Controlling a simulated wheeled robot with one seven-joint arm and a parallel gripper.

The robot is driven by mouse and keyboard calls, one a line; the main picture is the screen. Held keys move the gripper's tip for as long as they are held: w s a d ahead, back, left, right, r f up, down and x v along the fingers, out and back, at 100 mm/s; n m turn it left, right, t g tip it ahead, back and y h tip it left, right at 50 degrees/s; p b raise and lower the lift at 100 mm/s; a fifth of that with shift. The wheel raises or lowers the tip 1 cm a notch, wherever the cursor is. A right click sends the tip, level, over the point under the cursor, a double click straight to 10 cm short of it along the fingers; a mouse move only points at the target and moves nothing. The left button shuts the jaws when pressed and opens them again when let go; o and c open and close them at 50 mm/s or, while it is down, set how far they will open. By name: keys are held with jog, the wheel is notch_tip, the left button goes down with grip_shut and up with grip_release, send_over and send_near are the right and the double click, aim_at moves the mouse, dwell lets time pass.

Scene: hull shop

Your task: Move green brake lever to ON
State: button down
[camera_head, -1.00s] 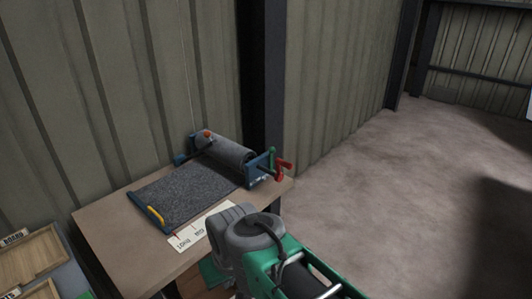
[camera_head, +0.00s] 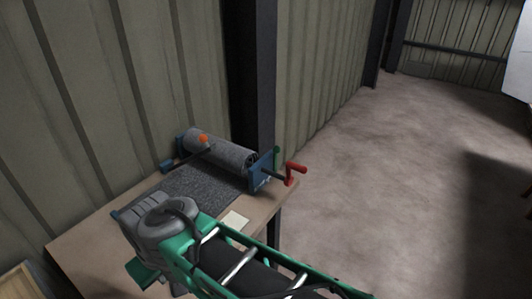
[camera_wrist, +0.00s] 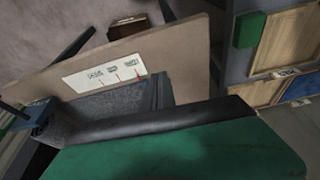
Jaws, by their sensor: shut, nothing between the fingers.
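The green brake lever (camera_head: 276,157) stands roughly upright at the right end of a roller rig on the bench, against the blue end plate (camera_head: 263,172). It is small here, and I cannot read any ON mark. A red crank (camera_head: 295,170) sits just right of it. In the wrist view the blue end plate (camera_wrist: 30,115) shows at the left edge. My gripper (camera_head: 140,272) is shut and empty, left of the lever and over the bench's front part. Its fingertips are mostly hidden under my grey wrist. Its green body also fills the bottom of the wrist view.
The grey roll (camera_head: 222,152) and its unrolled grey cloth (camera_head: 200,185) lie on the bench (camera_head: 85,238). A white card (camera_wrist: 105,70) with red lines lies beside the cloth. Wooden trays (camera_wrist: 285,45) are nearby. A wall and dark post stand behind; the floor right is open.

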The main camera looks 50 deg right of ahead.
jog(key=w+d+f+m+t+h+b, duration=0.1)
jog(key=w+d+f+m+h+b, duration=0.1)
jog(key=w+d+f+m+b, duration=0.35)
jog(key=m+h+b, duration=1.3)
jog(key=m, duration=1.5)
send_near(275, 151)
jog(key=p+x, duration=0.2)
jog(key=x, duration=0.5)
jog(key=shift+f, duration=0.1)
